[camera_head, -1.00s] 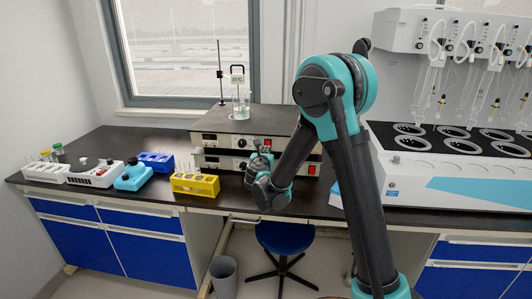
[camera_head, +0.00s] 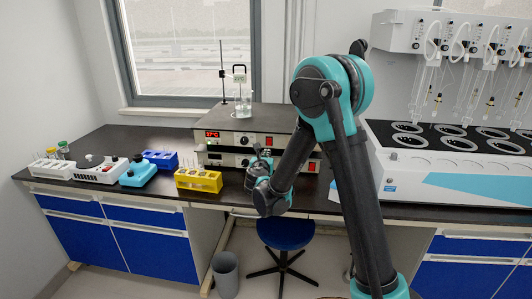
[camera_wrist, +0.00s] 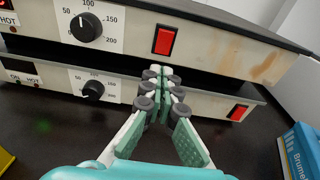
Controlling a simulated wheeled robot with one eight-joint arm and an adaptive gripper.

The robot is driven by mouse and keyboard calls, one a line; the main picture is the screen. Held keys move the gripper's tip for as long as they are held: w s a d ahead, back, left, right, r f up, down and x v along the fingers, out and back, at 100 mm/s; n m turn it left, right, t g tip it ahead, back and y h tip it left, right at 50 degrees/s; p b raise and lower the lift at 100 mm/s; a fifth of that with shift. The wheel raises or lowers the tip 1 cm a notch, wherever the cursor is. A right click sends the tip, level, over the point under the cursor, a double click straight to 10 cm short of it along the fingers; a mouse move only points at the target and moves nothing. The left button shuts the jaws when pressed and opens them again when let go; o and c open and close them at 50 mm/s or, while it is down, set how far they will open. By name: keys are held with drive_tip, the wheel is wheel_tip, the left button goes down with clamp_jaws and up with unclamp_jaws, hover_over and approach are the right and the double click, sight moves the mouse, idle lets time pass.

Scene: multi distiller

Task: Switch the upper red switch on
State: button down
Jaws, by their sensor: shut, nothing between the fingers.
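Two flat heating units are stacked on the dark bench. The upper unit (camera_head: 226,137) has a red switch (camera_head: 269,141), a round black knob and a lit red display (camera_head: 212,134). In the wrist view the upper red switch (camera_wrist: 163,40) is large and unobstructed, and the upper knob (camera_wrist: 86,27) is to its left. The lower unit's red switch (camera_wrist: 237,113) is down and to the right. My gripper (camera_wrist: 161,72) is shut and empty, with its fingertips just below the upper switch, apart from it in the picture. In the head view my gripper (camera_head: 262,153) is in front of the units.
A beaker (camera_head: 243,103) with a stand is on top of the upper unit. A yellow rack (camera_head: 199,181) and a blue rack (camera_head: 160,159) stand to the left. A blue box (camera_wrist: 302,148) is at right in the wrist view.

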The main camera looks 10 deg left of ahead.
drive_tip(key=s+f, duration=0.1)
drive_tip(key=s, duration=0.8)
drive_tip(key=shift+a, duration=0.15)
drive_tip(key=shift+f, duration=0.1)
drive_tip(key=s+d+f+m+g+h, duration=0.1)
drive_tip(key=s+d+m+g, duration=0.1)
drive_tip(key=d+m, duration=0.3)
drive_tip(key=s+d+f+m+g+h, duration=0.1)
drive_tip(key=s+d+m+g, duration=0.1)
drive_tip(key=d+m, duration=0.4)
drive_tip(key=s+d+f+m+g+h, duration=0.1)
drive_tip(key=d+m, duration=0.4)
drive_tip(key=d, duration=0.6)
drive_tip(key=shift+s+d+f+g+h, duration=0.15)
drive_tip(key=shift+s+g, duration=0.2)
drive_tip(key=shift+s+d+f+g+h, duration=0.1)
drive_tip(key=shift+s+g+h, duration=0.05)
drive_tip(key=shift+s+g, duration=0.2)
drive_tip(key=s+d+f+m+g+y, duration=0.2)
drive_tip(key=s+d+f+m+g, duration=0.1)
drive_tip(key=s+m, duration=0.6)
drive_tip(key=s+d+f+m+g+y, duration=0.2)
drive_tip(key=s+d+f+m+g, duration=0.1)
drive_tip(key=s+m, duration=0.7)
drive_tip(key=shift+s+d+f+m, duration=0.25)
drive_tip(key=shift+s+f, duration=0.2)
drive_tip(key=shift+s, duration=0.6)
